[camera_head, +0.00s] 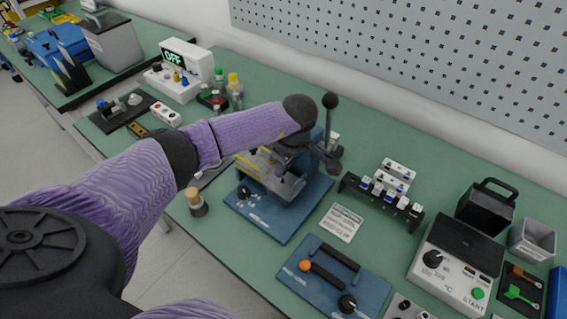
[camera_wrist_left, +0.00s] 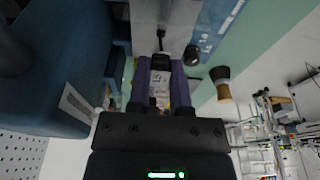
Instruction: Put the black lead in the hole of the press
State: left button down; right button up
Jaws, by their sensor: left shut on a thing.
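The press (camera_head: 275,222) has a blue base plate and an upright with a black-knobbed lever (camera_head: 330,101). My left gripper (camera_head: 322,158) is over the press, and my forearm and wrist hide part of its upper body. In the left wrist view my left gripper (camera_wrist_left: 160,64) is shut, its two purple fingers on either side of a small pale, marked piece with a dark upper end, the black lead (camera_wrist_left: 161,49). A thin dark line runs up from it over a grey surface. I cannot make out the hole of the press. My right gripper is not in view.
A blue fixture (camera_head: 334,276) with an orange knob is in front. Bottles (camera_head: 234,88) stand behind.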

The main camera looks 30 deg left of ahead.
aim_at(284, 174)
pick_arm(q)
jog(key=shift+f, duration=0.6)
jog(key=shift+f+b, duration=0.1)
jog(key=shift+b, duration=0.25)
jog(key=shift+f+b, duration=0.75)
jog(key=shift+f, duration=0.15)
jog(key=shift+c, duration=2.3)
grip_release()
jog(key=shift+r, duration=0.1)
notch_tip(284, 174, up, 10)
jog(key=d+p, duration=0.2)
jog(key=shift+f, duration=0.2)
